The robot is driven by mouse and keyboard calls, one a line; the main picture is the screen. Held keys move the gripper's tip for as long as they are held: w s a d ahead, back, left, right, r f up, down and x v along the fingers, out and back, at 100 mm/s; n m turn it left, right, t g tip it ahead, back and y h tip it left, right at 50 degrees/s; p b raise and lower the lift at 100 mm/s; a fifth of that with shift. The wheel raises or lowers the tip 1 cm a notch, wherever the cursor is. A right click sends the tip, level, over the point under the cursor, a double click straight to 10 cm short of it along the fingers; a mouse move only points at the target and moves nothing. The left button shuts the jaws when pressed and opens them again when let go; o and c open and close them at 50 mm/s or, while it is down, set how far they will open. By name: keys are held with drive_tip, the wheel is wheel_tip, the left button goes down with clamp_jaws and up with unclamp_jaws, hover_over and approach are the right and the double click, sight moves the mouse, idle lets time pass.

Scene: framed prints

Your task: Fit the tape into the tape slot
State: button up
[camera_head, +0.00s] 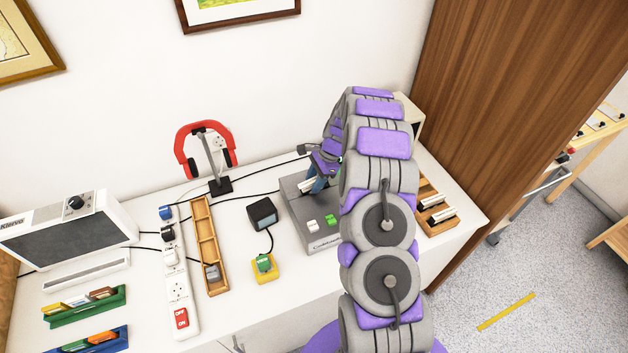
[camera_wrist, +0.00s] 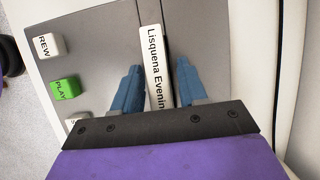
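The tape (camera_wrist: 154,62) has a white labelled edge reading "Lisquena Evenin" and lies between my gripper's blue fingers in the wrist view. My gripper (camera_wrist: 158,82) is open around it, with narrow gaps beside the fingers. The grey tape player (camera_head: 300,211) stands on the white table, with white and green keys that also show in the wrist view. The tape lines up with the slot (camera_wrist: 165,20) in the player's top; how deep it sits cannot be told. In the head view my gripper (camera_head: 314,184) is over the player, and the tape (camera_head: 307,185) is partly hidden.
A wooden rack (camera_head: 426,188) with more tapes stands right of the player, partly behind my arm. A black cube (camera_head: 262,213), a yellow button box (camera_head: 264,269), a wooden tray (camera_head: 205,232) and red headphones (camera_head: 190,135) are left. Cables cross the table.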

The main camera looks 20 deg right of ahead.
drive_tip(key=shift+o, duration=0.9)
drive_tip(key=shift+d, duration=1.05)
drive_tip(key=shift+a+r, duration=0.15)
drive_tip(key=shift+a, duration=0.4)
drive_tip(key=shift+a+r, duration=0.25)
drive_tip(key=shift+r, duration=0.05)
drive_tip(key=d+f+p+v, duration=0.1)
drive_tip(key=d+p+v, duration=0.15)
drive_tip(key=v, duration=0.85)
drive_tip(key=s+a+r+n+g+h, duration=0.1)
drive_tip(key=s+a+r+n, duration=0.8)
drive_tip(key=s+a+r, duration=0.8)
drive_tip(key=s+a+r+n+h, duration=0.1)
drive_tip(key=s+n, duration=0.3)
drive_tip(key=s, duration=0.9)
drive_tip(key=s+a+n+h, duration=0.1)
drive_tip(key=s+n, duration=0.4)
drive_tip(key=s, duration=0.8)
drive_tip(key=shift+r+g+h, duration=0.35)
drive_tip(key=shift+g+h, duration=0.05)
drive_tip(key=shift+h, duration=0.3)
